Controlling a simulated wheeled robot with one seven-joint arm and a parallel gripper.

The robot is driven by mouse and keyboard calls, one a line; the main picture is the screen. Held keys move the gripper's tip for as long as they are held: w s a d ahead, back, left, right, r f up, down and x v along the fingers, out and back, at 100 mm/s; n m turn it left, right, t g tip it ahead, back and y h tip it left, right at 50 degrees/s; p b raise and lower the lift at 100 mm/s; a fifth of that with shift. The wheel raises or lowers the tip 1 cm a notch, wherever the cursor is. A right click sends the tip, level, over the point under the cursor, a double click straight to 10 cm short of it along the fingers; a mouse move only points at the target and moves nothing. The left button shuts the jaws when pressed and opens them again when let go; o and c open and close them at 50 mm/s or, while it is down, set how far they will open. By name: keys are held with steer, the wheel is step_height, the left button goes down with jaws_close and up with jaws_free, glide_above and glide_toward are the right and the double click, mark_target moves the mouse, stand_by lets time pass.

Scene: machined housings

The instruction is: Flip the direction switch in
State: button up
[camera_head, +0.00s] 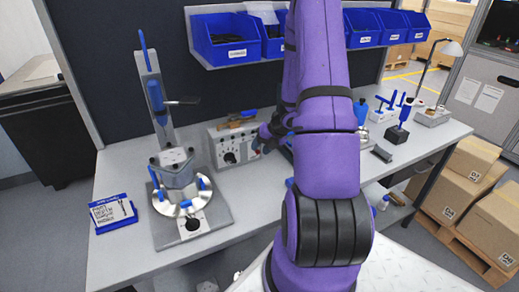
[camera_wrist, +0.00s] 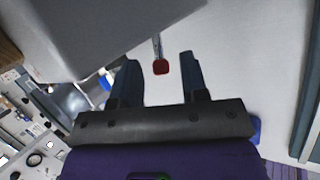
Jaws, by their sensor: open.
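A grey control box (camera_head: 218,146) with a black dial (camera_head: 230,157) stands on the bench, left of my arm. In the wrist view a large grey box body (camera_wrist: 110,35) fills the upper left. A thin metal lever with a red tip (camera_wrist: 160,67) sticks out from its edge; it looks like the direction switch. My gripper (camera_wrist: 159,60) is open, with one finger on each side of the red tip and a visible gap to both. In the head view my gripper (camera_head: 262,141) is at the box's right side, and the lever is hidden there.
A fixture with a blue-handled lever (camera_head: 180,180) stands to the left of the box, beside a blue-framed card (camera_head: 113,213). Blue bins (camera_head: 226,40) hang on a shelf above. Tools and a lamp (camera_head: 432,115) stand on the right. The front of the bench (camera_head: 245,205) is mostly bare.

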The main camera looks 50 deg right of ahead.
steer(key=v, duration=0.9)
steer(key=shift+r, duration=0.25)
steer(key=shift+r, duration=0.1)
steer(key=a+r+n+g, duration=0.2)
steer(key=a+r+n, duration=1.6)
steer(key=a+n, duration=0.3)
steer(key=s+a+r+n+h, duration=0.1)
steer(key=s+a+r+n, duration=0.2)
steer(key=n, duration=0.4)
steer(key=s+a+r+n+h, duration=0.1)
steer(key=s+a+r+n, duration=0.2)
steer(key=s+n, duration=0.3)
steer(key=s+a+r+n+t+h, duration=0.1)
steer(key=s+a+r+n, duration=0.3)
steer(key=n, duration=0.6)
steer(key=shift+s+a, duration=0.2)
steer(key=shift+s, duration=0.2)
steer(key=shift+o, duration=0.4)
